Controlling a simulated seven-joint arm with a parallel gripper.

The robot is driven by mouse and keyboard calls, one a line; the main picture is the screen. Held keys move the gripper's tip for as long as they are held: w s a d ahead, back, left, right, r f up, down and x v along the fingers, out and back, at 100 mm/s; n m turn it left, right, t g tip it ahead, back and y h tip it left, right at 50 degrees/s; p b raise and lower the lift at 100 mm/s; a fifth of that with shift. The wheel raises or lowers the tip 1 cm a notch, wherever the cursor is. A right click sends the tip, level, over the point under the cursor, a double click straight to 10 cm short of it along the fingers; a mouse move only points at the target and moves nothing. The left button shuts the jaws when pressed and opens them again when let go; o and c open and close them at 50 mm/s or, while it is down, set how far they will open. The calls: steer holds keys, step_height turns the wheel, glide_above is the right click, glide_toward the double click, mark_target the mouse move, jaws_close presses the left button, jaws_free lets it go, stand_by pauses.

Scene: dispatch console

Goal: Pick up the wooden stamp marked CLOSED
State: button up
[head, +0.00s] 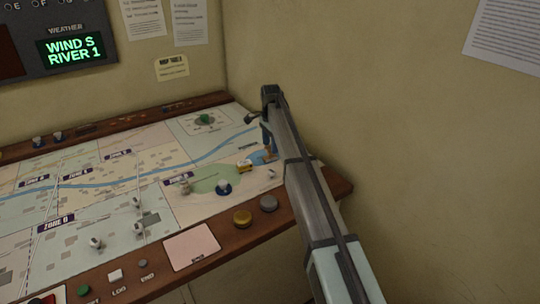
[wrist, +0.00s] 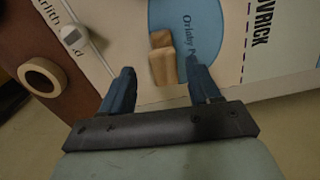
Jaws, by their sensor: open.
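A small wooden stamp (wrist: 162,62) stands on the map, partly over the blue lake patch, in the wrist view. No lettering on it is readable, so I cannot tell whether it is marked CLOSED. My gripper (wrist: 162,74) is open, its two blue fingers apart with the stamp showing in the gap between their tips. Nothing is gripped, and I cannot tell how far above the map the tips are. In the head view, my gripper (head: 267,140) is at the map's far right, and the stamp is small and hard to make out beside the fingers.
A cream ring-shaped piece (wrist: 42,77) and a small white piece (wrist: 72,36) lie left of my fingers. A yellow vehicle (head: 243,166) and a blue-and-white piece (head: 223,187) stand nearby. Gold (head: 242,218) and grey (head: 268,203) buttons sit on the wooden rim. A wall rises at right.

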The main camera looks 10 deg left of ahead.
mark_target(270, 156)
steer(key=shift+w+a+f, duration=0.1)
steer(key=shift+w+f, duration=0.05)
steer(key=shift+f, duration=1.25)
steer(key=shift+w+f, duration=0.1)
steer(key=shift+f, duration=1.3)
steer(key=c, duration=1)
